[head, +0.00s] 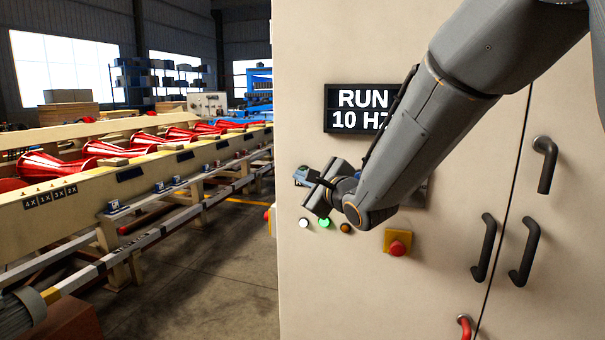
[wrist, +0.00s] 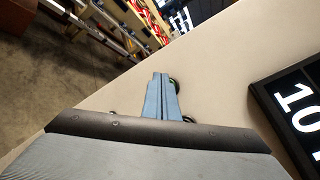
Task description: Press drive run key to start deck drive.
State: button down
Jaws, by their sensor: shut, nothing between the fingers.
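A beige control cabinet (head: 440,290) carries a row of small round keys: a white one (head: 304,223), a green one (head: 324,223) that looks lit, and an amber one (head: 345,228). I cannot read any labels, so I cannot tell by label which is the drive run key. A dark display (head: 340,97) above reads "RUN 10 HZ", partly covered by my arm. My gripper (head: 301,177) is shut and empty, above the key row. In the wrist view its blue fingers (wrist: 160,78) lie beside a dark-rimmed, greenish round key (wrist: 174,83). Whether they touch it is unclear.
A red mushroom button (head: 397,246) on a yellow plate sits right of the keys, below my arm. Black door handles (head: 484,247) and a red handle (head: 464,327) stick out at the right. A conveyor with red rollers (head: 50,165) runs at the left; floor between is clear.

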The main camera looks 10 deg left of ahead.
jog(key=shift+s, duration=0.25)
jog(key=s+p, duration=0.1)
jog(key=s, duration=0.4)
jog(key=shift+a, duration=0.2)
dwell(0.3)
dwell(0.4)
jog(key=s+d+f+n+g+h+b, duration=0.15)
jog(key=d+f+n+h, duration=0.25)
jog(key=d+f, duration=0.55)
jog(key=s+d+f+n+g+h+b, duration=0.15)
jog(key=d+f+n+h, duration=0.25)
jog(key=d+f, duration=0.55)
jog(key=s+d+f+n+g+h, duration=0.1)
jog(key=s+d+f+n+g, duration=0.2)
jog(key=s+d, duration=0.3)
jog(key=s+d+f+n+g+h+b, duration=0.1)
jog(key=s+d+f+n+g, duration=0.1)
jog(key=s+d, duration=0.3)
jog(key=s+d+f+n+g+h, duration=0.1)
jog(key=s+d+f+n+g, duration=0.2)
jog(key=s+d+n, duration=0.2)
jog(key=s+d, duration=0.1)
jog(key=s, duration=0.2)
jog(key=shift+s+d+f+g, duration=0.3)
jog(key=shift+s+d+f, duration=0.05)
jog(key=shift+s, duration=0.05)
